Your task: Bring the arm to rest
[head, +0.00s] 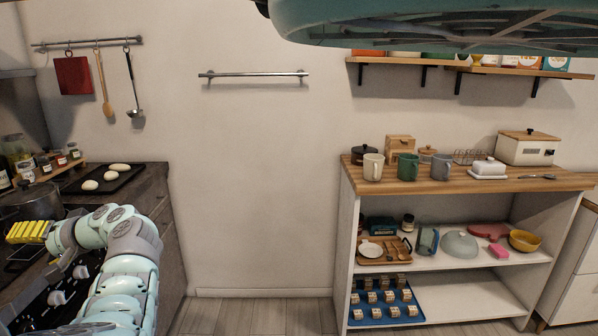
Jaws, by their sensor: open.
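My arm is mint green and grey. It rises from the bottom left of the head view and bends left over the dark counter and stove. My gripper (28,233) is at the far left, at the end of the arm. A ribbed yellow finger shows there, with nothing seen held in it. The other finger is not clearly seen. The gripper is in front of a dark pot (34,200), and I cannot tell the gap between them.
A black tray (112,187) with white dough pieces lies on the left counter. A wooden-topped shelf unit (345,230) at the right holds mugs, dishes and a blue tray (374,318). Utensils hang on a wall rail (85,43). The floor (250,315) between counter and shelf unit is clear.

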